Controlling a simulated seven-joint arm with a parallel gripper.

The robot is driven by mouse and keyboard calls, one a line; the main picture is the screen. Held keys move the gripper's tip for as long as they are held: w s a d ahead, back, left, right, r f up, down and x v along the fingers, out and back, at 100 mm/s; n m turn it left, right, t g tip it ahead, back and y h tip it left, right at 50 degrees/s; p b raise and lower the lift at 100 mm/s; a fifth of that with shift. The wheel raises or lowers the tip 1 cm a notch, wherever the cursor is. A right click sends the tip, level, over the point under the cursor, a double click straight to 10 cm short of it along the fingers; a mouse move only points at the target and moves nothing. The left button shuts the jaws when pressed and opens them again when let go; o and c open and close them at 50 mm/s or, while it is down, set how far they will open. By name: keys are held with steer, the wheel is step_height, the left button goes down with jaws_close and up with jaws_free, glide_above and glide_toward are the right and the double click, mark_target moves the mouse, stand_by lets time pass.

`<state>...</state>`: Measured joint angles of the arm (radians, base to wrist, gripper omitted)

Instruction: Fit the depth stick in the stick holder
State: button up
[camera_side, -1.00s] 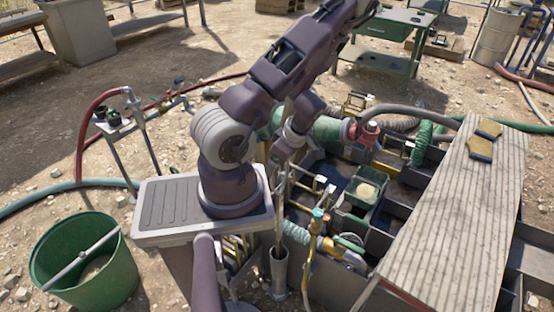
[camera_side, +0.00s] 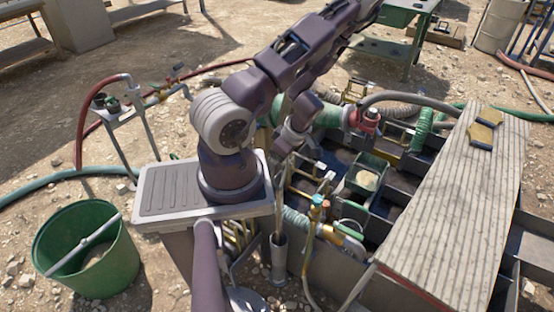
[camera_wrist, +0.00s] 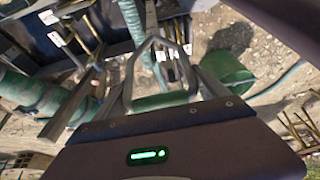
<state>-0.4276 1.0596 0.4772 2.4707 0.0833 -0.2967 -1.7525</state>
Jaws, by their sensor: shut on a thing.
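My gripper (camera_side: 281,157) points down in the side view, just right of the arm's pedestal. It is shut on the depth stick (camera_side: 279,205), a thin, roughly upright rod that hangs below it. The stick holder, a grey upright tube (camera_side: 279,262), stands directly under it at the tank's near left corner. The stick's lower end meets the tube's mouth; I cannot tell how deep it sits inside. In the wrist view the grip on the stick is hard to make out.
Brass valves and pipes (camera_side: 317,205) stand close to the right of the holder. A ribbed board (camera_side: 450,215) covers the tank's right side. A green bucket (camera_side: 110,262) stands at the lower left; it also shows in the wrist view (camera_wrist: 228,70). A red-capped hose (camera_side: 366,118) lies behind.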

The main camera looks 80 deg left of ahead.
steer(key=shift+f, duration=2.55)
steer(key=o, duration=1.9)
steer(key=v, duration=0.7)
